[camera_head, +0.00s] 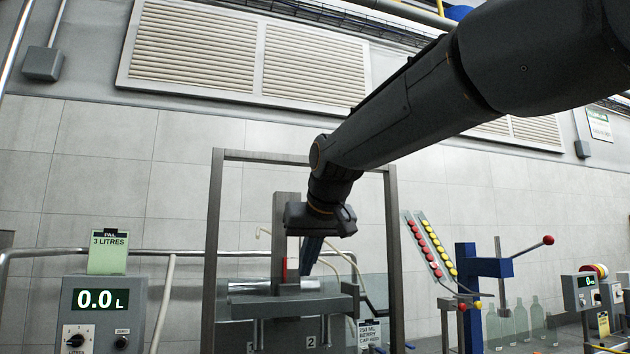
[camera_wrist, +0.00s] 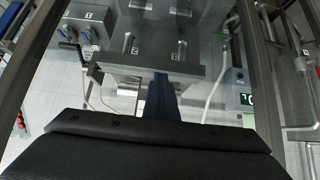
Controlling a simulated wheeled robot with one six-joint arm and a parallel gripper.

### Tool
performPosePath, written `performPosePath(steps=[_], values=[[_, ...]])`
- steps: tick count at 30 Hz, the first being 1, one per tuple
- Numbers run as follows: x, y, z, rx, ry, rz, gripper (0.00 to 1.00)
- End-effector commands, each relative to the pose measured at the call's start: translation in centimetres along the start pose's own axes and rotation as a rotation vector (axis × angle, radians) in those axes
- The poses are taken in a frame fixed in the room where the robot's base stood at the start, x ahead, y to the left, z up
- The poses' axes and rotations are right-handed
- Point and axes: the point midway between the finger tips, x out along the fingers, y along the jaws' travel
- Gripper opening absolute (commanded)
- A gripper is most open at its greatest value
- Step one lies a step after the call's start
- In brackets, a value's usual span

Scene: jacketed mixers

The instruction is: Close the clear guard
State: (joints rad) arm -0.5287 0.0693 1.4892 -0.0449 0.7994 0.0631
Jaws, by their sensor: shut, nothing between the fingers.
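A tall grey frame (camera_head: 213,230) stands around a machine with a grey block and a metal cylinder (camera_head: 250,287). A faint see-through panel, which looks like the clear guard (camera_head: 374,288), shows low between the posts; its edges are hard to make out. My gripper (camera_head: 308,262) points down inside the frame outline, in front of the machine's upright. Its fingers are together and empty. In the wrist view my gripper (camera_wrist: 160,98) reaches over the grey block (camera_wrist: 115,65). Whether the fingers touch the panel cannot be told.
A control box (camera_head: 100,312) reading 0.0 L stands at left. A blue stand (camera_head: 467,290) with a red-knobbed lever, sloping racks of red and yellow pieces (camera_head: 430,245) and clear bottles (camera_head: 520,318) are at right. Frame posts flank my arm; a rail and hoses run behind.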

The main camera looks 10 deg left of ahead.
Motion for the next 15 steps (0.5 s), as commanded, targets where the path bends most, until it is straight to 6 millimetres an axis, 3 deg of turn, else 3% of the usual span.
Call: performPosePath(steps=[1, 6, 15], values=[[1.6, -0.1, 1.4, -0.001, -0.002, -0.002, 0.00], [4.3, -0.1, 4.1, -0.002, 0.000, -0.002, 0.00], [7.1, 0.2, 7.1, 0.002, 0.000, 0.002, 0.00]])
